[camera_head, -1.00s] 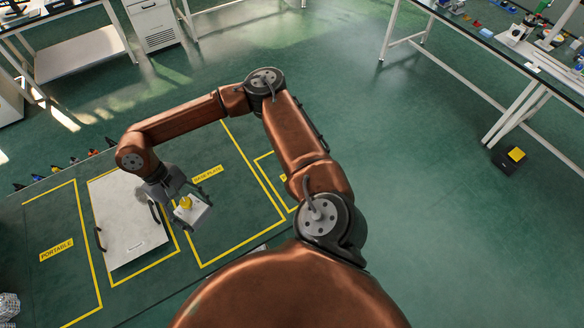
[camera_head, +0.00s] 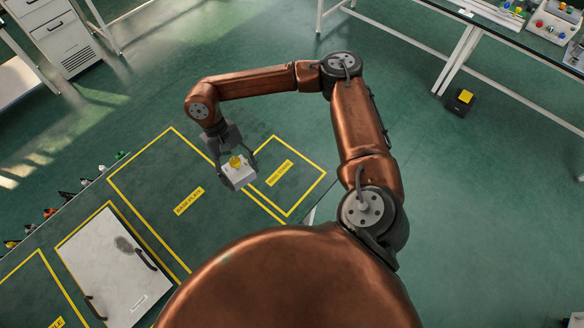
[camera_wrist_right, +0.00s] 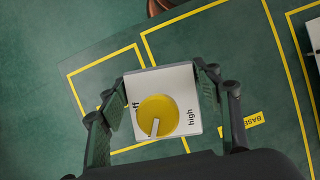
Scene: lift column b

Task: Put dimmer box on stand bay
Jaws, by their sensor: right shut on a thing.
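The dimmer box (camera_head: 238,174) is a small white box with a yellow knob on top. The wrist view shows the box (camera_wrist_right: 180,82) from above, with "high" beside the knob. My right gripper (camera_head: 236,165) is shut on it, with a finger on each side. The stand bay (camera_head: 294,185) is the smaller yellow-outlined area with a yellow label, just right of the box in the head view. In the wrist view the bay (camera_wrist_right: 92,85) lies partly hidden behind the box. My left gripper is not in view.
A larger base plate bay (camera_head: 165,180) adjoins on the left and looks empty. A white panel with black handles (camera_head: 110,255) lies in another bay. Small coloured items line the mat's far edge. A black box with a yellow top (camera_head: 461,101) sits on the floor at right.

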